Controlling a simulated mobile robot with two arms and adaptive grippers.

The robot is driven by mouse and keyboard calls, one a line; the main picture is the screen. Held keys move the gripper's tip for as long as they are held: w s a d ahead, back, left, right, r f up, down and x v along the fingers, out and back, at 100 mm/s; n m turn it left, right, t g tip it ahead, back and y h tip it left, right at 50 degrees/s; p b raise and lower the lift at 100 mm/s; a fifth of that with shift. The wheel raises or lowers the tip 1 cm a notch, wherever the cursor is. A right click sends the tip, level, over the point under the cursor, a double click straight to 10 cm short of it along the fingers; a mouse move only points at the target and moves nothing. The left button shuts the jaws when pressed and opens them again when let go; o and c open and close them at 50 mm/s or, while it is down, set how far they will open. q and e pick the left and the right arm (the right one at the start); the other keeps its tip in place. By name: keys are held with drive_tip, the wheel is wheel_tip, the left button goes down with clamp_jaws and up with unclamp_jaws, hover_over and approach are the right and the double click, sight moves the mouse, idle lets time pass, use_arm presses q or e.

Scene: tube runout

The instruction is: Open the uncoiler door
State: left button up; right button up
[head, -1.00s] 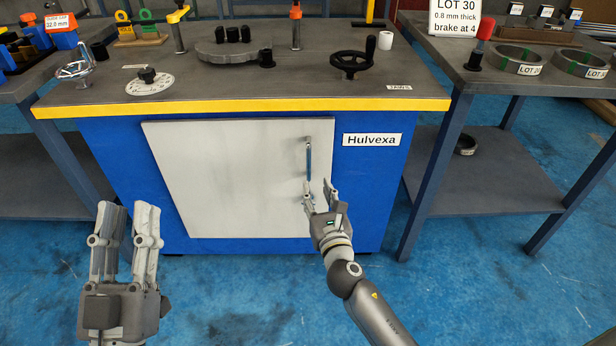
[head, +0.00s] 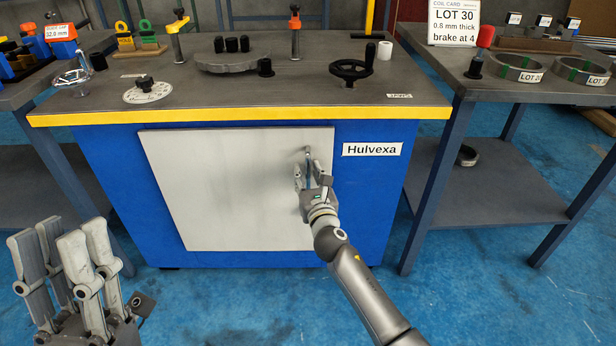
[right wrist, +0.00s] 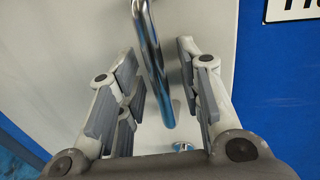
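The uncoiler door (head: 220,190) is a pale grey panel on the front of the blue cabinet, and it looks shut. Its upright metal bar handle (right wrist: 152,60) is near the door's right edge; in the head view my right gripper partly hides it. My right gripper (head: 309,172) is open at the handle. In the right wrist view its fingers (right wrist: 160,90) stand on either side of the bar, with gaps visible on both sides. My left gripper (head: 58,238) is open and empty at the lower left, away from the door.
The blue cabinet (head: 370,200) has a yellow front edge, with a black handwheel (head: 352,68) and dial (head: 147,90) on top. A table (head: 520,88) with steel coils stands at the right, another at the left. The blue floor in front is clear.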

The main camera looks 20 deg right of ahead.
drive_tip(key=shift+c, duration=0.3)
clamp_jaws()
